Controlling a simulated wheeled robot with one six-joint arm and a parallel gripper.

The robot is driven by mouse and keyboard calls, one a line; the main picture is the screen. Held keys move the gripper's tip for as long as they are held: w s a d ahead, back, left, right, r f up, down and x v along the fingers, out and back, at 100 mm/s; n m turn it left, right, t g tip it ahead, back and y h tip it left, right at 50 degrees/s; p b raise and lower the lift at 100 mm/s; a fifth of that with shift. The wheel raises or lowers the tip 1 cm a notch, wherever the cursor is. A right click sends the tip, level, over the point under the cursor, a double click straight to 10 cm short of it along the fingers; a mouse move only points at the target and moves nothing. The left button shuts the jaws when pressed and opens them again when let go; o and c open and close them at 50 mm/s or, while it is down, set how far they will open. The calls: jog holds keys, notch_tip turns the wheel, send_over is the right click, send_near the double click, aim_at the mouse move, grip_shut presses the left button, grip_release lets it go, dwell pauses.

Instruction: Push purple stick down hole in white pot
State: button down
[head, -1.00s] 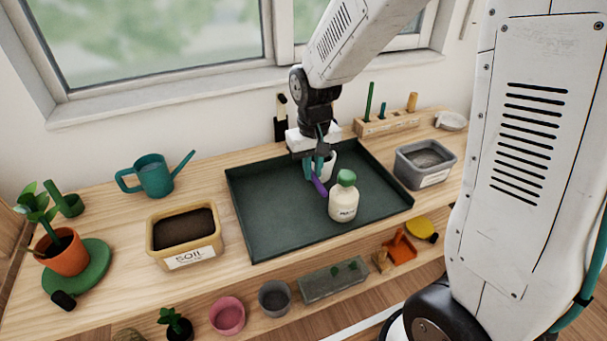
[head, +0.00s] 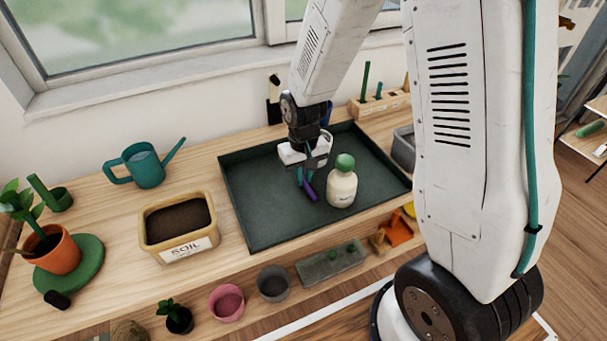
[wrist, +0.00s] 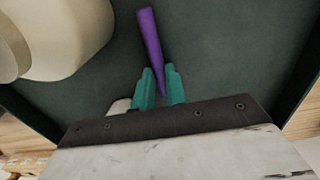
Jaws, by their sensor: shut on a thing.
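The purple stick (head: 309,190) is held in my gripper (head: 304,177) and slants down over the dark green tray (head: 258,232). In the wrist view the stick (wrist: 150,38) runs up from between the teal fingertips (wrist: 160,78), which are shut around its narrower end. A small piece of something whitish (wrist: 118,107) shows beside the fingers, mostly covered by the gripper body; it may be the white pot. In the head view the pot is largely hidden behind my gripper, and its hole does not show.
A cream bottle with a green cap (head: 342,188) stands close right of the stick. The soil tub (head: 180,222) and teal watering can (head: 145,167) are left of the tray. Several small pots line the lower shelf. The tray's left part is clear.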

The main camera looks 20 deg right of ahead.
jog(key=shift+f, duration=0.15)
jog(key=c, duration=1.4)
grip_release()
jog(key=shift+c, duration=0.2)
